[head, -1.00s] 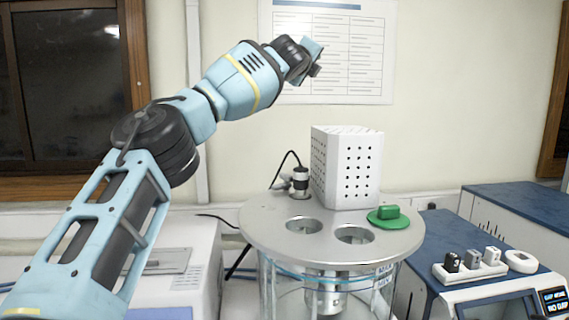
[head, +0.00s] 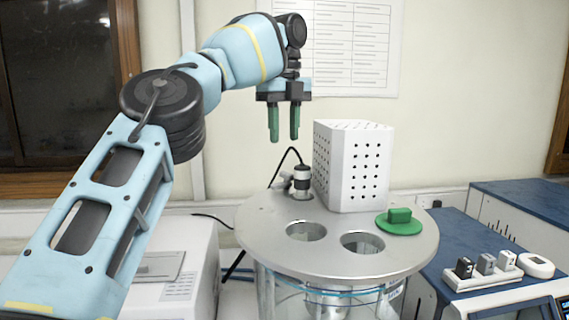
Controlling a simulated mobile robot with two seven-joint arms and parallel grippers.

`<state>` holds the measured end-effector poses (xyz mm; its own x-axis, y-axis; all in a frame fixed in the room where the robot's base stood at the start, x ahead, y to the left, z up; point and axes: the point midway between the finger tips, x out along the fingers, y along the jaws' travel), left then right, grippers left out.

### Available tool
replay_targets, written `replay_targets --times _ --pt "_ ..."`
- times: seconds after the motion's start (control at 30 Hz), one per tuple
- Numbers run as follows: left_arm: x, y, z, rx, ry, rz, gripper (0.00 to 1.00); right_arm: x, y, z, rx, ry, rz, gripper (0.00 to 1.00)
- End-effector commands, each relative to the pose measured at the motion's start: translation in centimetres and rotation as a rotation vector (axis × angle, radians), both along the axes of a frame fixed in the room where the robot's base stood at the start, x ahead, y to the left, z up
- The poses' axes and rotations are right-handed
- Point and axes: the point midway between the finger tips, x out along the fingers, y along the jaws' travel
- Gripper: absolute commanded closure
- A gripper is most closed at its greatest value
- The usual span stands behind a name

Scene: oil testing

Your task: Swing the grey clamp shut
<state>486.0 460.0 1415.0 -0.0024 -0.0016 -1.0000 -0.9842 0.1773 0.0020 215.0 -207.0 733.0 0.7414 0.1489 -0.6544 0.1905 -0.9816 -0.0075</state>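No part that I can make out for sure as a grey clamp shows in the head view. A small grey block (head: 486,263) stands between a black one and a white one in a white rack at the right; I cannot tell if it is the clamp. My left gripper (head: 284,139) hangs fingers down in the air, above and behind the round grey metal lid (head: 290,258). Its two green fingers are apart with nothing between them. My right gripper is out of view.
A white perforated box (head: 352,170), a green plug (head: 399,222) and a black-and-silver fitting (head: 301,180) with a cable stand on the lid. The lid has two open holes. A blue-topped instrument (head: 450,240) is at right, a white machine (head: 165,270) at left.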

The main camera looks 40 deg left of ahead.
Motion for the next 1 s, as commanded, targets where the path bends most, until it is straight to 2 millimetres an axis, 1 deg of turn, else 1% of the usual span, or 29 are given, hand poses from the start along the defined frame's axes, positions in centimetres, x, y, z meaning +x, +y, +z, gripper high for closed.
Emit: replay_targets --times 0.23,0.63,1.0 --pt "0.0 0.0 -0.4 -0.002 0.003 -0.001 0.64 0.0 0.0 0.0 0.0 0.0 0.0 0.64" --pt "0.0 0.0 -2.7 -0.002 0.0 -0.001 0.64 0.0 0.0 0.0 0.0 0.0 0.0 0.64" --pt "0.1 0.0 -6.4 -0.002 0.002 -0.002 0.64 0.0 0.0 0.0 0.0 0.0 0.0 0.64"
